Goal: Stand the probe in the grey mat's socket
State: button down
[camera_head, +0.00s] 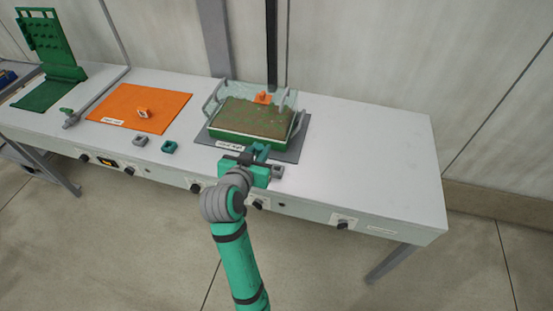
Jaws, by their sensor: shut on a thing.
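The grey mat (303,146) lies on the white bench and carries a green tray (237,141) of brown soil. My gripper (261,151) is at the tray's front edge, over the front of the mat. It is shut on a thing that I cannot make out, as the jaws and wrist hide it. A small orange piece (263,98) shows at the back of the tray. I cannot tell whether it is part of the probe. I cannot make out the mat's socket.
An orange mat (150,107) with a small orange-and-white block (143,112) lies to the left. A grey block (140,140) and a teal block (169,146) sit near the front edge. A green stand (48,50) is far left. The bench's right end is clear.

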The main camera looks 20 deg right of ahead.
jog(key=w+d+f, duration=0.1)
jog(key=d+f, duration=0.1)
jog(key=f, duration=0.1)
jog(key=w+d+f, duration=0.1)
jog(key=d+f, duration=0.1)
jog(key=f, duration=0.1)
jog(key=w+d+f, duration=0.2)
jog(key=f, duration=0.2)
jog(key=shift+d+f, duration=0.1)
jog(key=shift+d, duration=0.3)
jog(key=shift+w+f, duration=0.1)
jog(key=shift+f, duration=0.1)
jog(key=c, duration=1.6)
grip_release()
jog(key=shift+a, duration=0.1)
jog(key=shift+o, duration=0.2)
